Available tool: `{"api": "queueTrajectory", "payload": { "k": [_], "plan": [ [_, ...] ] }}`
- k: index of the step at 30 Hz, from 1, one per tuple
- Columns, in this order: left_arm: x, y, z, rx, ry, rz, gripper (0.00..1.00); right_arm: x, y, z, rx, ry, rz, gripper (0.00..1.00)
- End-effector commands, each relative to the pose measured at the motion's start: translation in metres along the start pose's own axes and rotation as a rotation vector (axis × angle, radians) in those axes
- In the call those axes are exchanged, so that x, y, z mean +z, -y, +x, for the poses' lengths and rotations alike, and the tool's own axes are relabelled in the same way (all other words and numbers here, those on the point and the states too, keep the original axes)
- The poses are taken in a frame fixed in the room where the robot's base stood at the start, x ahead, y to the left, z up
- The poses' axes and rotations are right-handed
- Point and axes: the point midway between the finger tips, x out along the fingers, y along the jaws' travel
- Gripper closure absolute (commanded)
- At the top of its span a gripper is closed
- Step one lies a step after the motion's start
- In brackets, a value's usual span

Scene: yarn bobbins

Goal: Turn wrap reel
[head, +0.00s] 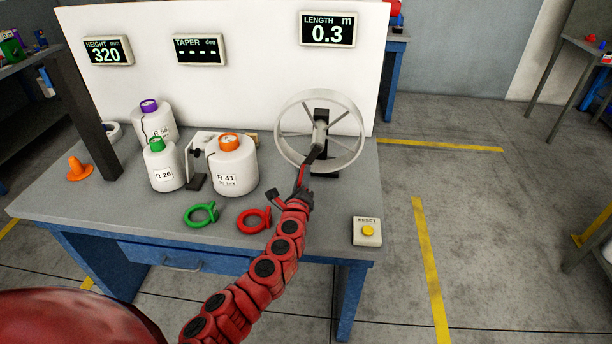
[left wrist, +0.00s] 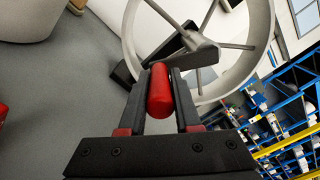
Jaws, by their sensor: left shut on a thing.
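The wrap reel (head: 347,101) is a pale spoked wheel on a dark stand at the right part of the bench. It also shows in the left wrist view (left wrist: 262,30). A dark crank arm (left wrist: 195,54) runs from its hub to a red handle (left wrist: 160,92). My left gripper (head: 303,180) is in front of the reel's lower left. In the left wrist view its two fingers (left wrist: 160,100) lie on either side of the red handle, shut on it. The length display (head: 327,30) above the reel reads 0.3 m. My right gripper is in neither view.
Bobbins with purple (head: 149,106), green (head: 156,144) and orange (head: 229,139) tops stand left of the reel. A green ring (head: 201,215) and a red ring (head: 254,221) lie near the front edge. A reset button box (head: 367,231) sits at the front right corner.

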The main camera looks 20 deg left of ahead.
Motion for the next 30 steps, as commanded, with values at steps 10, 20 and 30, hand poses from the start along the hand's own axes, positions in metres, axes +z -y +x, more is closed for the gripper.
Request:
{"api": "queueTrajectory", "payload": {
  "k": [10,20,30],
  "plan": [
    [0.0014,0.0000,0.0000,-0.001,-0.001,0.029,1.00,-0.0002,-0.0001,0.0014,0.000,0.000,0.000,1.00],
    [0.0013,-0.0003,0.0000,0.000,-0.001,0.027,0.49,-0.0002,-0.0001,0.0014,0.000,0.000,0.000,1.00],
    [0.0016,-0.0005,-0.0002,0.000,-0.001,0.027,0.38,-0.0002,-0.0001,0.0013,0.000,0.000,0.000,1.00]
  ]
}}
